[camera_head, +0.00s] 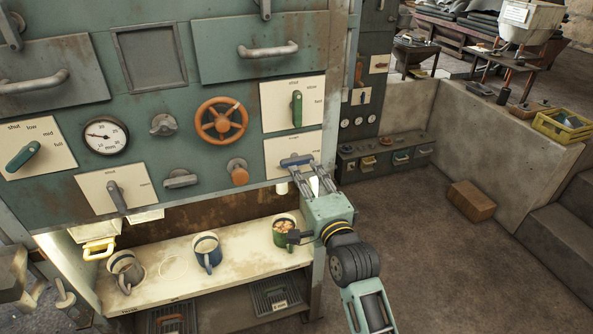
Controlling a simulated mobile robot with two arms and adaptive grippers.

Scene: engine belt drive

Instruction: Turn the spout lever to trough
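A lever with a blue horizontal handle (295,160) sits on a pale label plate (273,146) at the right of the green panel. The small print on this plate is too small to read, so I cannot tell if it says trough. My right gripper (305,173) is at this handle from below, its two fingers apart with a gap between them. Whether the fingertips touch the handle I cannot tell. Another lever (117,196), grey and pointing down, is on a plate at the lower left. My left gripper is not seen.
An orange wheel (220,121), green levers and a gauge (105,135) are on the panel. Open floor lies to the right, with a brown box (471,201).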

